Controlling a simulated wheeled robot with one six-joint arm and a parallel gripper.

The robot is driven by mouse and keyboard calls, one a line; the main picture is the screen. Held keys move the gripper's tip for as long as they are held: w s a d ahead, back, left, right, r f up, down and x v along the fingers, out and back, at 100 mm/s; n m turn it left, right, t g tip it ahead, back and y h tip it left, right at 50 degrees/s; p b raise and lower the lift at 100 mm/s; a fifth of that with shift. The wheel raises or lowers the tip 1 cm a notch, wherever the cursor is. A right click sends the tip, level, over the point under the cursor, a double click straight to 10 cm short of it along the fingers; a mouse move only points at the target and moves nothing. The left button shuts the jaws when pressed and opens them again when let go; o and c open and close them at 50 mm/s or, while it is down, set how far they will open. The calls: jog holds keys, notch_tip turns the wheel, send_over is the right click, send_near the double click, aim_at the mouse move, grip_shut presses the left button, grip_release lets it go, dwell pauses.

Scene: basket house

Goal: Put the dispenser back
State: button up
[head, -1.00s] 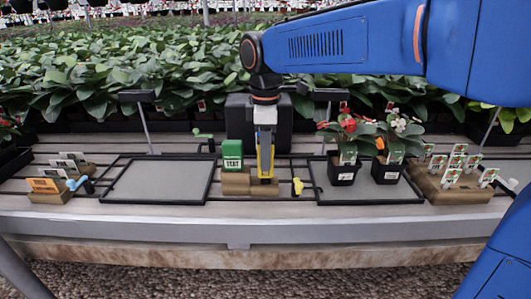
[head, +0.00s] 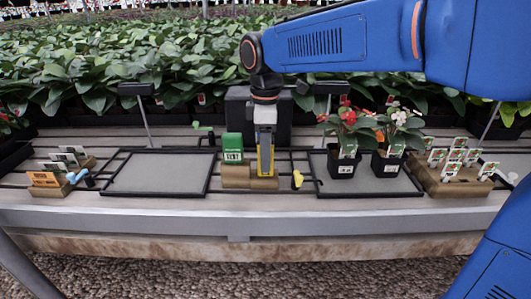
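My gripper (head: 265,162) points straight down over the middle of the bench, at the right part of a small wooden block (head: 236,182). A yellow upright piece (head: 265,158) shows at its fingertips, low against the block. Whether the fingers grip it or only stand around it is too small to tell. A green box with a white label reading TEST (head: 232,147) stands upright on the left part of the block, apart from the gripper. I cannot tell for certain which of these is the dispenser.
Two potted flowers (head: 342,150) stand on the right one. A yellow clip-like item (head: 297,179) lies right of the block. A tag-filled wooden block (head: 450,180) stands at right. A dark box (head: 240,115) stands behind.

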notch_tip(320, 180, up, 17)
jog(key=s+d+f+m+t, duration=0.1)
jog(key=s+d+f+m, duration=0.1)
jog(key=d, duration=0.3)
jog(key=s+d+f+m, duration=0.2)
jog(key=d, duration=0.3)
jog(key=s+d+f+m+t, duration=0.2)
jog(key=s+d+f+m, duration=0.4)
jog(key=f, duration=0.5)
jog(key=s+d+f+m+t, duration=0.1)
jog(key=s+d+f+m, duration=0.6)
jog(key=s+d+f, duration=0.3)
jog(key=shift+s+d+f+m+t, duration=0.3)
jog(key=shift+s+d+f+t, duration=0.1)
jog(key=shift+d, duration=0.1)
